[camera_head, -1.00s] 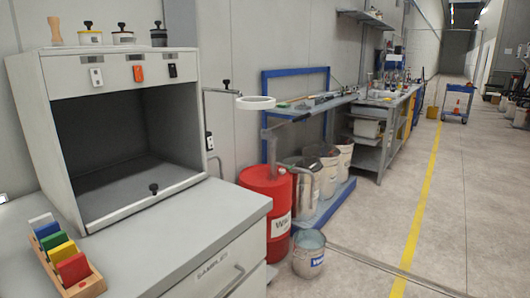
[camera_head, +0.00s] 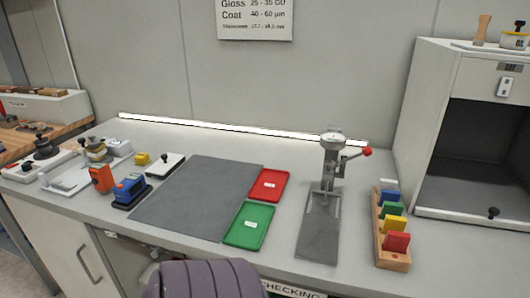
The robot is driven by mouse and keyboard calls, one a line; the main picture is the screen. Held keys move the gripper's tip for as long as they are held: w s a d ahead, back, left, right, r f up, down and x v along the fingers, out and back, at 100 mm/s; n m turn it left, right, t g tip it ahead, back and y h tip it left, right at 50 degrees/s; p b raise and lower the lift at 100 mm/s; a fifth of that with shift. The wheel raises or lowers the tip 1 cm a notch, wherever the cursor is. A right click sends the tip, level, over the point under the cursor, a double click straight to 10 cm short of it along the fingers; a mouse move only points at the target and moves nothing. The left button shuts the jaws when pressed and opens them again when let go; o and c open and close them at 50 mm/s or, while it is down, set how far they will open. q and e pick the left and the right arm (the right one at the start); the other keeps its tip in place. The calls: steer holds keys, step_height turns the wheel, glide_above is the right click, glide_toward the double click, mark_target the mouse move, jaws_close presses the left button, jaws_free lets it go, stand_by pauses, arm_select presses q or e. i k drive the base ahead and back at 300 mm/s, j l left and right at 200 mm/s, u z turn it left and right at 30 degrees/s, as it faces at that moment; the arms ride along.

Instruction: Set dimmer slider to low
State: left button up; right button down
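I cannot make out a dimmer slider for certain. The grey viewing booth (camera_head: 425,120) stands at the right edge, cut off by the frame. One small white switch plate with a dark knob (camera_head: 507,86) shows on its upper front panel. The rest of that panel is out of view. A small black knob (camera_head: 493,212) sits at the booth's lower front. A lit strip (camera_head: 240,129) runs along the back of the bench. Neither of my grippers is in view.
The grey bench (camera_head: 285,150) holds a dark mat (camera_head: 195,195), a red tray (camera_head: 270,185), a green tray (camera_head: 249,226), a lever stand (camera_head: 328,165) and a wooden rack (camera_head: 393,262) of coloured panels. A purple ribbed shape (camera_head: 205,280) blocks part of the bench's front.

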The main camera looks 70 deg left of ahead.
mark_target(155, 254)
steer(key=k+l+u, duration=0.15)
steer(key=k+u, duration=0.15)
steer(key=k+l+u, duration=0.1)
steer(key=k+u, duration=0.2)
steer(key=u, duration=2.2)
